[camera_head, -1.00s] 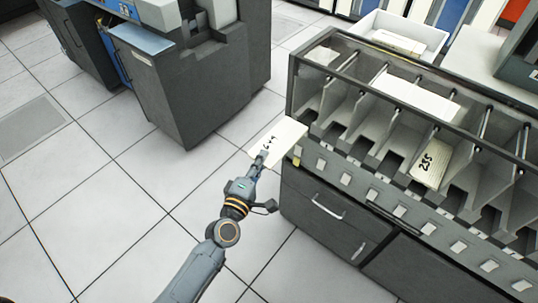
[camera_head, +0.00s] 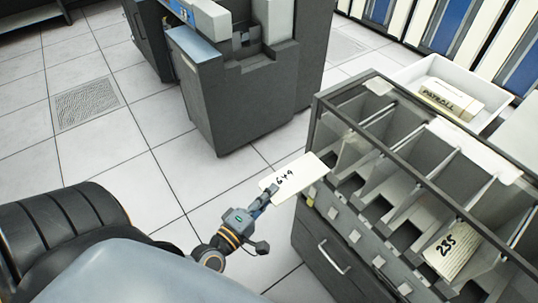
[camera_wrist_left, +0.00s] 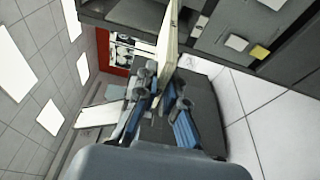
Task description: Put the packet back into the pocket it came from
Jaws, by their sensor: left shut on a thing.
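My left gripper (camera_head: 269,193) is shut on a cream packet (camera_head: 303,176) marked with a number that looks like 649. The packet is held in the air at the left end of the grey sorter rack (camera_head: 318,128), outside its pockets. The left wrist view shows the packet (camera_wrist_left: 168,45) edge-on between the fingers (camera_wrist_left: 160,102). Another packet (camera_head: 452,254), marked 235, lies in a pocket further right. The pockets nearest the held packet look empty. My right gripper is not in view.
A white tray (camera_head: 478,125) with a packet marked PAYROLL (camera_head: 449,98) stands behind the rack. A pale sheet (camera_head: 470,148) lies on the rack's clear top. A grey machine (camera_head: 240,100) stands to the left, with open floor (camera_head: 130,160) before it. A yellow tag (camera_wrist_left: 260,52) shows on the rack front.

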